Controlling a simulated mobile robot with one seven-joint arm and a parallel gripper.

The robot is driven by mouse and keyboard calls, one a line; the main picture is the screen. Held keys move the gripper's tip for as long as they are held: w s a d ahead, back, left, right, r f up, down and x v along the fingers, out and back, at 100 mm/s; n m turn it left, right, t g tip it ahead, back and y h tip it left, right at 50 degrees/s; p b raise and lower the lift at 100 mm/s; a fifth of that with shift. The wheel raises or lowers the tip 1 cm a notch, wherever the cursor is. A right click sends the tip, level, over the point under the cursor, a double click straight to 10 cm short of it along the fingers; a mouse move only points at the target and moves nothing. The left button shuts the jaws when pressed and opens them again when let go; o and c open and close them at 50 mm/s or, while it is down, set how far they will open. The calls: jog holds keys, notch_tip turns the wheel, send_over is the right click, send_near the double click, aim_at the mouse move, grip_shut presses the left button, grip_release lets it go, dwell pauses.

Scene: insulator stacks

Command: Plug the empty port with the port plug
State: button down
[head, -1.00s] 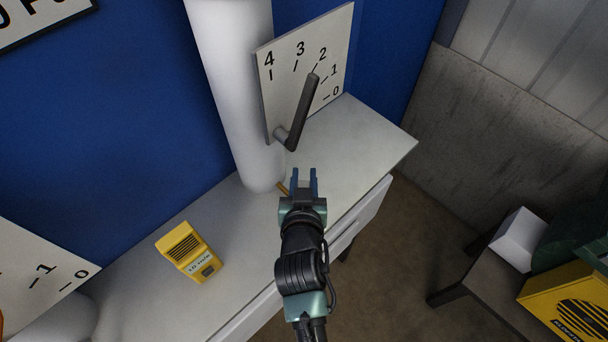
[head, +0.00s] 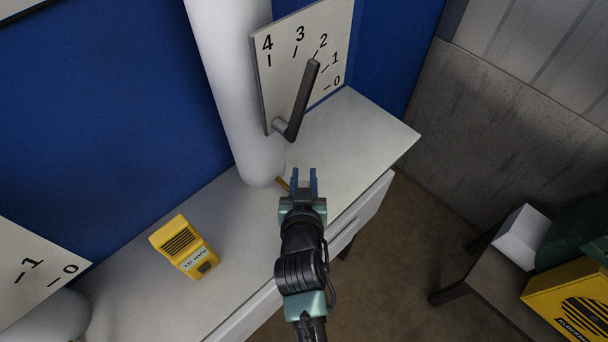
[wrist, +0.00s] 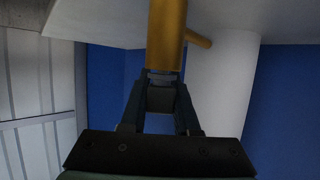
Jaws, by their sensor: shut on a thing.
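My gripper (head: 304,173) is over the white cabinet top, in front of the white column. In the wrist view, my gripper (wrist: 163,80) is shut on a brass-coloured cylinder (wrist: 167,35), which looks like the port plug. It stretches from the fingertips to the top edge of that view. A thinner brass piece (wrist: 198,40) shows beside it; I cannot tell whether the two are joined. In the head view, a small brass piece (head: 283,184) shows just left of the fingers. I cannot make out an empty port in either view.
A white column (head: 232,90) stands behind my gripper, beside a dial plate (head: 280,75) with a dark lever (head: 304,100). A yellow handheld device (head: 184,247) lies left on the cabinet top (head: 345,130). A dark table (head: 485,285) with a yellow box (head: 570,300) stands right.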

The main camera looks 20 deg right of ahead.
jog(key=shift+f, duration=0.15)
jog(key=c, duration=0.6)
grip_release()
jog(key=b+v, duration=0.3)
jog(key=v, duration=1)
jog(key=shift+w+r, duration=0.1)
jog(key=shift+r, duration=0.1)
